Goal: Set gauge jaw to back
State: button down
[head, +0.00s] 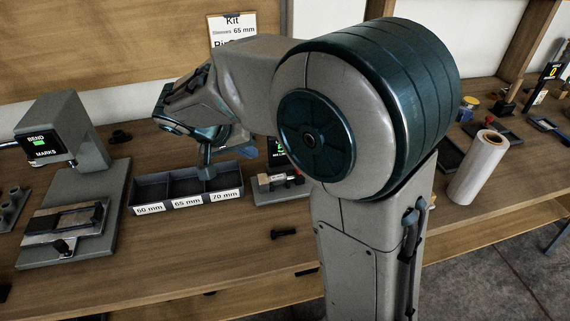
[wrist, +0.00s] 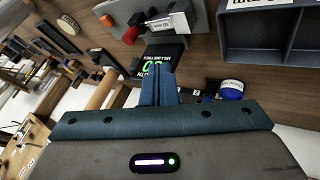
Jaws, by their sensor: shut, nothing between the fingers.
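The gauge (head: 275,186) stands on the bench right of the three-part tray, partly hidden by my arm in the head view. In the wrist view, the gauge base (wrist: 198,20) is a grey plate carrying a light block with a small label, a red part (wrist: 131,35) and dark pieces. A black display (wrist: 165,54) with green characters is beside it. Which piece is the gauge jaw I cannot tell. My gripper (head: 207,174) points down over the tray's right part in the head view. In the wrist view its fingers (wrist: 158,70) are together and empty, overlapping the display.
The dark tray (head: 152,190) has compartments labelled 60, 65 and 70 mm. A grey bending station (head: 62,140) stands at left. A dark bolt-like piece (head: 284,233) lies on the bench front. A white roll (head: 478,168) stands at right. Bare bench lies before the tray.

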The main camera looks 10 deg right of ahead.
jog(key=shift+f, duration=0.1)
send_near(281, 176)
jog(key=w+d+f, duration=0.2)
jog(key=w, duration=0.1)
jog(key=shift+f, duration=0.25)
jog(key=d, duration=0.3)
jog(key=shift+d+f+p, duration=0.15)
jog(key=shift+f+p, duration=0.15)
jog(key=shift+s+d, duration=0.1)
jog(key=shift+d, duration=0.45)
jog(key=shift+f, duration=0.1)
